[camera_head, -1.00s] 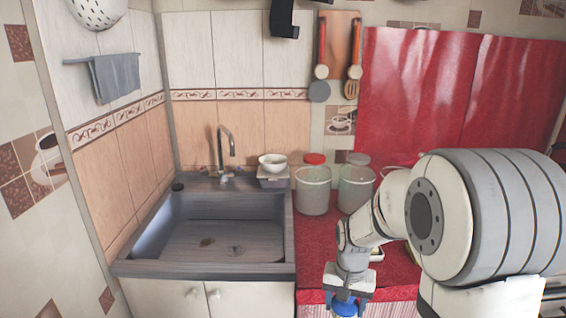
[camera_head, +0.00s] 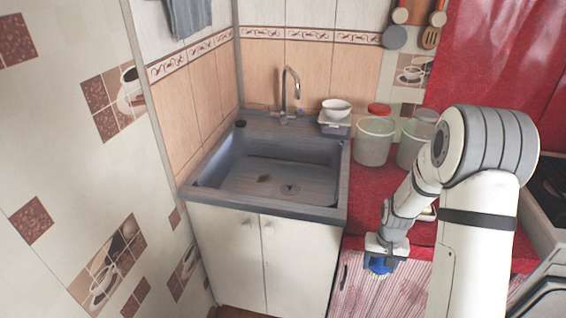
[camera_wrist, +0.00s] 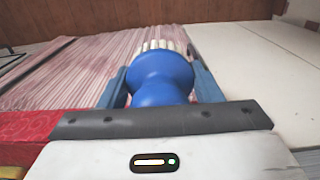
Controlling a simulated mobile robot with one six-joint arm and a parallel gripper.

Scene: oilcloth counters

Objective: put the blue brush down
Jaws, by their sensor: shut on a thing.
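The blue brush (camera_head: 379,265) is held by my gripper (camera_head: 383,252) in front of the red counter's front edge, over the striped pink curtain below it. In the wrist view the brush (camera_wrist: 160,80) has a rounded blue body and pale bristles that point away from my gripper. The two blue-grey fingers of my gripper (camera_wrist: 160,88) are closed on its sides. Nothing shows beneath the brush in contact with it.
The red counter (camera_head: 366,188) bears two translucent buckets (camera_head: 374,142). A grey sink (camera_head: 270,170) is set left of it, above white cabinet doors (camera_head: 265,255). A white bowl (camera_head: 336,106) stands on a small box behind the sink. A stove (camera_head: 548,190) is at the right edge.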

